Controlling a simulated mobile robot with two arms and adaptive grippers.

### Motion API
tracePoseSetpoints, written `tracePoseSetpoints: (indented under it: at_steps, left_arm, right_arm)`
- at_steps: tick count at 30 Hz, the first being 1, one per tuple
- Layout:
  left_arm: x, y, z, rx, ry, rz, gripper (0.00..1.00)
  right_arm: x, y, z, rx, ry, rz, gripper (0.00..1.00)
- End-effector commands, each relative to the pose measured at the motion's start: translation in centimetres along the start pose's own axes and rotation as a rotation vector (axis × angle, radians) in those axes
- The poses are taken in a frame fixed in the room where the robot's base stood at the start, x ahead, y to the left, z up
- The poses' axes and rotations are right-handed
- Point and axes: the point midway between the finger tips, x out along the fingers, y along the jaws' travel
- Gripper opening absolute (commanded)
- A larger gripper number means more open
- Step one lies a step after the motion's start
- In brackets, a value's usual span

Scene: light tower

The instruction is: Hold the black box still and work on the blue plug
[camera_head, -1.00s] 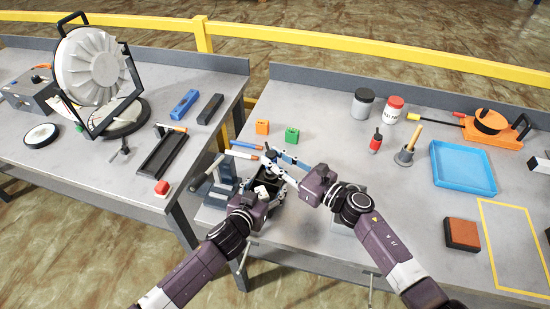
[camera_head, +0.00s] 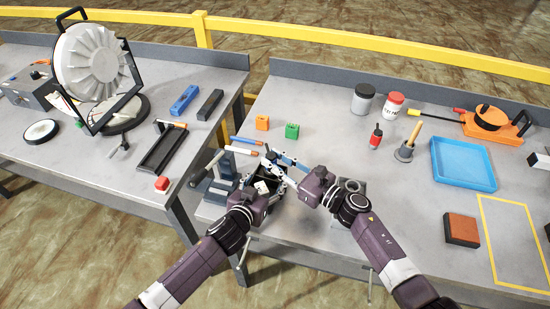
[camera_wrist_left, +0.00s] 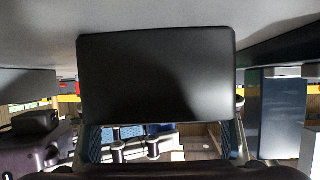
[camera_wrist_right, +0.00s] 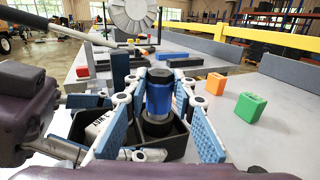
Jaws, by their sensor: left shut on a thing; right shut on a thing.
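The black box (camera_wrist_left: 155,75) fills the middle of the left wrist view, and its open top with dark walls shows in the right wrist view (camera_wrist_right: 178,148). My left gripper (camera_head: 262,192) is shut on the black box near the table's front edge. The blue plug (camera_wrist_right: 158,97) stands upright with a dark top and a black ring at its foot, over the box's open top. My right gripper (camera_wrist_right: 163,115) has its blue pads on either side of the plug and is shut on it. In the head view the grippers mostly hide the plug and the box.
A grey vise-like fixture (camera_head: 218,188) stands just left of the box, with pen-like tools (camera_head: 243,146) behind it. Orange (camera_head: 262,123) and green (camera_head: 292,131) blocks lie beyond the grippers. A blue tray (camera_head: 463,185) is at the right.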

Motion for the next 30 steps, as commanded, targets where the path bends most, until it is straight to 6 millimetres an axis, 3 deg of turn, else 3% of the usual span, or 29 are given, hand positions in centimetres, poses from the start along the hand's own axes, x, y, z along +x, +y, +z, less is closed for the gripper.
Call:
tracePoseSetpoints:
  at_steps: [11, 12, 17, 26, 30]
  left_arm:
    - [0.0, 0.0, 0.1, 0.000, -0.001, 0.000, 0.35]
    - [0.0, 0.0, 0.1, 0.000, -0.001, 0.000, 0.35]
    - [0.0, 0.0, 0.1, 0.000, -0.001, 0.000, 0.35]
    - [0.0, 0.0, 0.1, 0.000, -0.001, 0.000, 0.35]
    - [0.0, 0.0, 0.1, 0.000, -0.001, 0.000, 0.35]
  right_arm:
    - [0.0, 0.0, -0.7, 0.000, 0.001, -0.001, 0.00]
    - [0.0, 0.0, -0.7, 0.000, 0.001, -0.001, 0.28]
    - [0.0, 0.0, -0.7, 0.000, 0.001, -0.001, 0.44]
    - [-0.2, 0.0, -0.7, 0.000, 0.001, -0.001, 0.44]
    - [-1.7, -0.1, -0.8, 0.000, 0.002, -0.001, 0.44]
